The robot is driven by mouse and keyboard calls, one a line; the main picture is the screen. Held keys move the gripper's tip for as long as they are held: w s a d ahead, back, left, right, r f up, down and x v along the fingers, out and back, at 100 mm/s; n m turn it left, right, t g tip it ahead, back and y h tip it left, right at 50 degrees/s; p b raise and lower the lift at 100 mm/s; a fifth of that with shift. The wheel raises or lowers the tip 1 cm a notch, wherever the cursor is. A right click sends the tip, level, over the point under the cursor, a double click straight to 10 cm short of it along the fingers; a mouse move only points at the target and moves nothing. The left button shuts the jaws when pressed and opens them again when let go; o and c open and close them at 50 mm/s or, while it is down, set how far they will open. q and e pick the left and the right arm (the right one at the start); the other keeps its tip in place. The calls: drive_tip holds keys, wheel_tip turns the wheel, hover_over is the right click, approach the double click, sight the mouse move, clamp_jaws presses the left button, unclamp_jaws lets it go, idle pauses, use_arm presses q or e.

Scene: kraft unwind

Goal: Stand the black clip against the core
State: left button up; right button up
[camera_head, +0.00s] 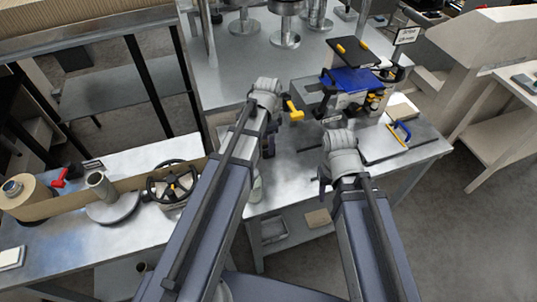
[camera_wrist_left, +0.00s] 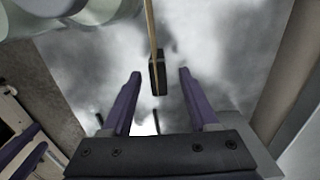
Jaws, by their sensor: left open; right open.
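A small black block, likely the black clip (camera_wrist_left: 158,75), shows in the left wrist view just beyond and between my left fingertips. It sits at the end of a thin tan edge; I cannot tell whether my fingers touch it. My left gripper (camera_wrist_left: 155,75) is open. In the head view my left gripper (camera_head: 268,148) is over the grey table, and the clip cannot be made out there. My right gripper (camera_head: 324,182) is apart from it, to the right. A grey upright tube (camera_head: 98,185), possibly the core, stands on a round plate at the left.
A kraft roll (camera_head: 28,197) stands at the far left, its paper strip (camera_head: 135,182) running right. A black handwheel (camera_head: 173,184) lies near my left arm. A blue-topped device (camera_head: 352,80) and a blue-handled tool (camera_head: 400,133) are on the right table.

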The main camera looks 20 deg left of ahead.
use_arm(q)
wheel_tip(320, 180, down, 5)
drive_tip(key=b, duration=0.4)
drive_tip(key=shift+d+r, duration=0.1)
drive_tip(key=shift+r, duration=0.2)
drive_tip(key=shift+s, duration=0.1)
drive_tip(key=shift+c, duration=0.3)
clamp_jaws()
